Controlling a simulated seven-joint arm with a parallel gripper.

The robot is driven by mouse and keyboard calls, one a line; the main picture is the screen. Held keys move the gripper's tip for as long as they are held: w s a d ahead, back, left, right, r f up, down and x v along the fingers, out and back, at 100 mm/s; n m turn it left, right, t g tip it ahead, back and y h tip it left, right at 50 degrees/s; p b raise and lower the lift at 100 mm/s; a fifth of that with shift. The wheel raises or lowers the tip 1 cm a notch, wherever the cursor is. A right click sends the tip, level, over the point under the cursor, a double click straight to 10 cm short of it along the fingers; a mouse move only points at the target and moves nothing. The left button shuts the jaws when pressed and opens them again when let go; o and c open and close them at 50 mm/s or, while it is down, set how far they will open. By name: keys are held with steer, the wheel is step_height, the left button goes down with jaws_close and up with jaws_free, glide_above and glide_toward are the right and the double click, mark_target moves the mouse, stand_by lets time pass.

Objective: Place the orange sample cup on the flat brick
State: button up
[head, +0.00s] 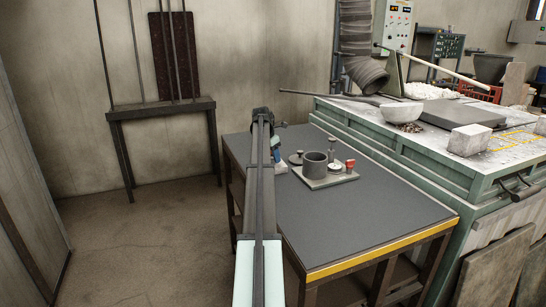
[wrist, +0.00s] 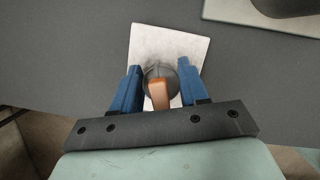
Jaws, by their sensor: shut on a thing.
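In the wrist view, my gripper (wrist: 159,84) has its two blue fingers shut on the orange sample cup (wrist: 159,96), which shows as a small round grey body with an orange part facing the camera. The flat brick (wrist: 172,42), a pale square slab on the dark table, lies directly under and beyond the cup in that view. I cannot tell whether the cup touches the brick or hangs above it. In the head view my arm hides the cup and most of the brick; a blue finger of my gripper (head: 276,156) shows at the table's far left part.
A light tray (head: 313,184) with a dark cylindrical pot (head: 315,166) and small red-topped and grey items stands just right of my gripper. The front of the dark table (head: 350,225) is clear. A green workbench (head: 440,185) with a white bowl (head: 401,112) borders it on the right.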

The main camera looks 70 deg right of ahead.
steer(key=shift+f, duration=0.1)
steer(key=o, duration=1.1)
steer(key=v, duration=1.2)
